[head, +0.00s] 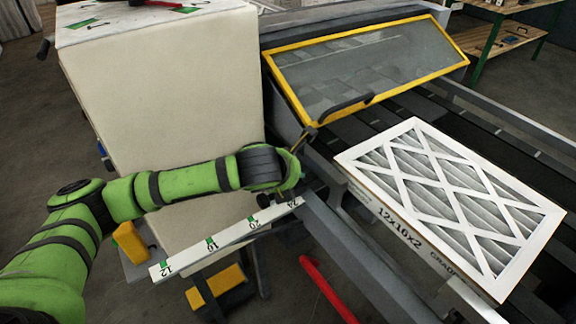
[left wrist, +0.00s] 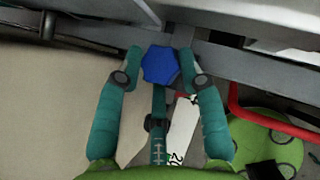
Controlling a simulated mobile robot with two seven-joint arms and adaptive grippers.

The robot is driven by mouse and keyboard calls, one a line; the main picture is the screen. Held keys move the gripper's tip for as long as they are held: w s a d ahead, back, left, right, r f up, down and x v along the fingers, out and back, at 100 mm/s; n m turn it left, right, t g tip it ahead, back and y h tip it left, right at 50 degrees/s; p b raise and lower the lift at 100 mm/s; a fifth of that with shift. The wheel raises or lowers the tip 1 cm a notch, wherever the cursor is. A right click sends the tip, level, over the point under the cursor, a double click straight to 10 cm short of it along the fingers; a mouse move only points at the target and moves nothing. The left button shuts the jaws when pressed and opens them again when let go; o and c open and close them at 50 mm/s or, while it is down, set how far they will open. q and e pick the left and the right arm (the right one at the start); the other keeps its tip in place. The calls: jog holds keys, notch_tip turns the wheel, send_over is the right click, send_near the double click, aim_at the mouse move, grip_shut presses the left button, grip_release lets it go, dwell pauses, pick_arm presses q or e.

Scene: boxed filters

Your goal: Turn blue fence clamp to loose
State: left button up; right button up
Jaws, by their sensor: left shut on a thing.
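The blue fence clamp (left wrist: 160,66) is a faceted blue knob in the left wrist view, on a grey rail. My left gripper (left wrist: 163,62) has a teal finger on each side of it and is shut on it. In the head view my left gripper (head: 294,178) is at the upper end of the white fence scale (head: 225,238), mostly hidden by my own wrist. The clamp cannot be made out there. The scale has green marks and numbers. My right gripper is in neither view.
A large pale cabinet (head: 160,95) stands behind my left arm. A yellow-framed glass cover (head: 365,65) is tilted up at the back. A white boxed filter (head: 450,205) lies on the dark rails at right. A red bar (head: 327,288) shows at the lower middle.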

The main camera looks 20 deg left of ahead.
pick_arm(q)
jog(key=n+y+p, duration=0.1)
jog(key=p, duration=0.1)
jog(key=r+n+y+p, duration=0.1)
jog(key=n+p, duration=0.1)
jog(key=d+n+y+p, duration=0.1)
jog(key=p, duration=0.1)
jog(key=shift+w+r+n+g+y+p, duration=0.3)
jog(key=shift+n+p, duration=0.1)
jog(key=shift+w+f+n+g+y+p, duration=0.1)
jog(key=shift+f+n+g+y+p, duration=0.15)
jog(key=shift+n+g+y+p, duration=0.8)
jog(key=shift+n+t+p, duration=0.3)
jog(key=shift+n+t, duration=0.15)
jog(key=shift+t, duration=0.1)
jog(key=o, duration=1.1)
jog(key=shift+f, duration=0.2)
jog(key=shift+f, duration=0.1)
